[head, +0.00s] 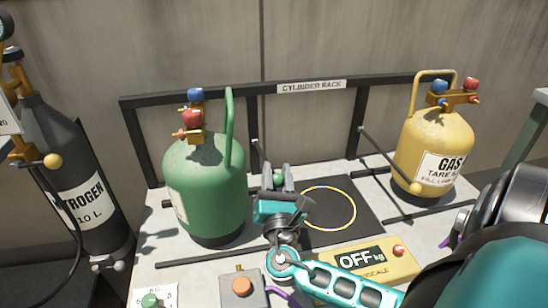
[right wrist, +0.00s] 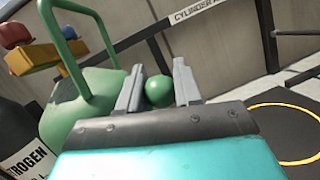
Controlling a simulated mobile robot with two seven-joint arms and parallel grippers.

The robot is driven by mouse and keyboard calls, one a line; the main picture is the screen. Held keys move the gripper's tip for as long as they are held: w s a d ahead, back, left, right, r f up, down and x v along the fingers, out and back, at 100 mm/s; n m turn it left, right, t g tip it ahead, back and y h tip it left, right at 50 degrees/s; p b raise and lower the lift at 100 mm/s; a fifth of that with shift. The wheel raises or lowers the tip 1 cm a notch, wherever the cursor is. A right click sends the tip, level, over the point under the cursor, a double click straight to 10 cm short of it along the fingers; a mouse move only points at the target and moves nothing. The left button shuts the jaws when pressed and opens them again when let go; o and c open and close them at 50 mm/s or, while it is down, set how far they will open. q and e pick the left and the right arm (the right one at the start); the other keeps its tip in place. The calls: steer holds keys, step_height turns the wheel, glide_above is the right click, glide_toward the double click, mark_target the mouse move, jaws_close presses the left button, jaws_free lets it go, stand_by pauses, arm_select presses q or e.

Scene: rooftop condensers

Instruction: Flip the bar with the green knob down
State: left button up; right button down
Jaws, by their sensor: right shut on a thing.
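The green knob (right wrist: 159,90) sits between the two grey fingers of my right gripper (right wrist: 157,85) in the right wrist view. In the head view the right gripper (head: 279,177) is between the green cylinder (head: 207,190) and the yellow ring on the black mat, shut on the knob. The knob's dark bar (head: 257,148) shows in part, running from the rack toward the gripper and raised above the table; its knob end is mostly hidden by the gripper. My left gripper is not in view.
The black cylinder rack (head: 180,95) stands behind. A yellow gas cylinder (head: 434,150) stands at right, a dark nitrogen cylinder (head: 75,180) at left. A second slanted bar (head: 385,155) is near the yellow cylinder. A yellow scale (head: 365,262) reading OFF lies in front.

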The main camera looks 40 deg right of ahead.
steer(key=shift+t+h, duration=0.4)
steer(key=shift+h, duration=0.2)
steer(key=shift+s+a+f+b, duration=0.15)
steer(key=shift+s+f+b, duration=0.15)
steer(key=shift+f, duration=0.45)
steer(key=shift+s+a+f+b, duration=0.15)
steer(key=shift+f+b, duration=0.2)
steer(key=shift+f, duration=0.35)
steer(key=shift+s+a+f+b, duration=0.1)
steer(key=shift+s+f+b, duration=0.2)
steer(key=shift+f, duration=0.45)
steer(key=c, duration=1.2)
jaws_free()
steer(key=shift+o, duration=1)
steer(key=shift+r, duration=0.15)
steer(key=shift+o, duration=1.1)
steer(key=v, duration=1.3)
steer(key=shift+p, duration=0.3)
steer(key=shift+d, duration=0.1)
